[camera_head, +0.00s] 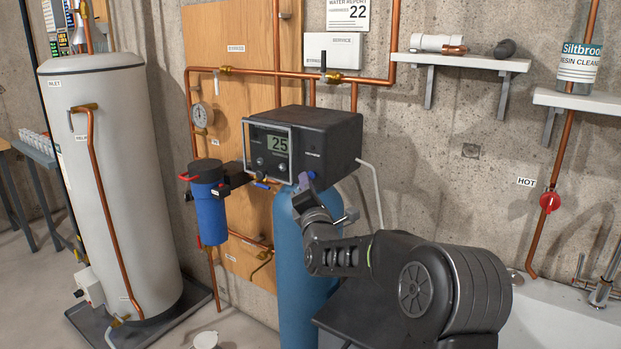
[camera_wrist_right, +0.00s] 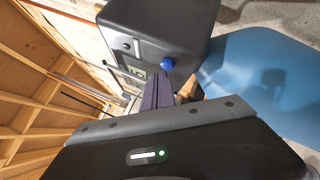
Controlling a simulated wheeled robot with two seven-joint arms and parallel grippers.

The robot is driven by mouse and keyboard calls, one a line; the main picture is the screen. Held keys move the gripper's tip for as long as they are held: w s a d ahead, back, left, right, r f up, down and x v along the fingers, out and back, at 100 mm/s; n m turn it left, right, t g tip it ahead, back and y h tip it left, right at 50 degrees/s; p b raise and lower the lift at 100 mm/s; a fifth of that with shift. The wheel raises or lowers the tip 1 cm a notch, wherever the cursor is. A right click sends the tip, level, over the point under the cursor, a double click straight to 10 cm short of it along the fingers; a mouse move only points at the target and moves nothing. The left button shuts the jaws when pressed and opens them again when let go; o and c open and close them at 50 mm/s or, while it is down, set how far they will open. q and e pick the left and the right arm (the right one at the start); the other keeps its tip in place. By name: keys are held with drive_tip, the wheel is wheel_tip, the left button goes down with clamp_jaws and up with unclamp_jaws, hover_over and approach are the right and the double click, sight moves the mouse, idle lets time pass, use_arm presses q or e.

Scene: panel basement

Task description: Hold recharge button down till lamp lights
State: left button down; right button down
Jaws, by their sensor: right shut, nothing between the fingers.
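The softener's dark control head (camera_head: 333,142) sits on top of the blue tank (camera_head: 291,250). Its front panel carries a display reading 25 (camera_head: 277,147) and small round controls (camera_head: 259,162) below it. My right gripper (camera_head: 303,184) is shut and empty, just below and in front of the panel's lower right corner. Contact with a button cannot be made out. My left gripper is not in view.
A blue round knob (camera_wrist_right: 166,64) sits at the head's edge, close to the fingers. A blue filter housing (camera_head: 210,212) hangs left of the tank. Copper pipes (camera_head: 262,72) run behind. A white cylinder (camera_head: 115,170) stands at left, a white sink (camera_head: 565,315) at right.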

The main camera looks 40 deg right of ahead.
drive_tip(key=shift+w+d, duration=0.1)
drive_tip(key=shift+d, duration=0.3)
idle(2.4)
drive_tip(key=shift+a, duration=0.1)
idle(1.0)
drive_tip(key=shift+s+a+b, duration=0.25)
drive_tip(key=shift+a+b, duration=0.15)
drive_tip(key=shift+a, duration=0.3)
drive_tip(key=shift+a, duration=0.15)
drive_tip(key=a, duration=0.2)
drive_tip(key=s+a, duration=0.1)
drive_tip(key=a, duration=0.1)
drive_tip(key=shift+s+a, duration=0.2)
drive_tip(key=shift+a, duration=0.1)
idle(0.5)
